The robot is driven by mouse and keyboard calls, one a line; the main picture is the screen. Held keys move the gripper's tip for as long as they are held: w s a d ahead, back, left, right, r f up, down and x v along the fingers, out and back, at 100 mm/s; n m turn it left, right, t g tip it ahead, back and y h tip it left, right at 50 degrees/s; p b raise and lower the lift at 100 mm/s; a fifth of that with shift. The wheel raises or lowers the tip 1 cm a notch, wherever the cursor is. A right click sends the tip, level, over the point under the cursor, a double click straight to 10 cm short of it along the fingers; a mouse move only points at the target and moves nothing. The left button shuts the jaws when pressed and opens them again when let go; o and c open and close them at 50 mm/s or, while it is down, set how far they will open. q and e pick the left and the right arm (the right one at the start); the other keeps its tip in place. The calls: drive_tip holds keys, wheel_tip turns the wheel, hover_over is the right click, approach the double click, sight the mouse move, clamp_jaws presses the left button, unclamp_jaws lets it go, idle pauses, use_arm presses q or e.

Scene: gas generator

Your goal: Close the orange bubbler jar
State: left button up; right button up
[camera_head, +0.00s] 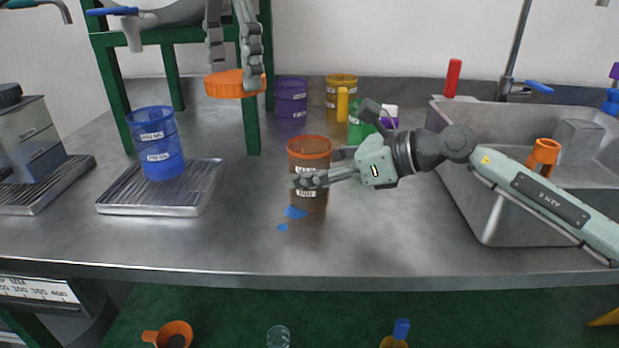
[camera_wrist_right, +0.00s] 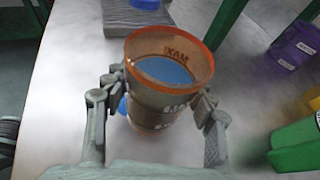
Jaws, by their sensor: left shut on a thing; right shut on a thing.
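The orange-rimmed bubbler jar (camera_head: 309,150) stands upright and open on the metal bench, with blue liquid inside it in the right wrist view (camera_wrist_right: 165,70). My right gripper (camera_head: 320,172) is shut around the jar's sides, one finger on each side. The round orange lid (camera_head: 236,84) is held in the air, up and to the left of the jar, apart from it. My left gripper (camera_head: 234,72) comes down from the top edge and is shut on the lid, fingers on opposite sides.
A blue measuring jug (camera_head: 156,145) stands on a ribbed metal tray (camera_head: 205,190) at left. Purple (camera_head: 291,98) and yellow (camera_head: 341,90) jugs stand behind the jar. A sink (camera_head: 470,185) is at right. Blue spills (camera_head: 296,212) lie before the jar. A green frame post (camera_head: 249,125) stands nearby.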

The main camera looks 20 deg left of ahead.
sight(309, 147)
drive_tip(key=shift+r, duration=0.15)
use_arm(q)
drive_tip(key=shift+r+p, duration=0.35)
use_arm(e)
drive_tip(key=shift+r, duration=0.5)
use_arm(q)
drive_tip(key=shift+r+p, duration=0.6)
use_arm(e)
wheel_tip(309, 147, up, 3)
drive_tip(key=shift+f, duration=0.15)
use_arm(q)
wheel_tip(309, 147, up, 2)
drive_tip(key=shift+r+p, duration=0.1)
drive_tip(key=shift+p, duration=0.95)
use_arm(e)
drive_tip(key=s+a+r, duration=0.6)
drive_tip(key=s+r, duration=0.1)
drive_tip(key=s, duration=0.3)
drive_tip(key=shift+r, duration=0.1)
drive_tip(key=o, duration=0.9)
drive_tip(key=c, duration=1.1)
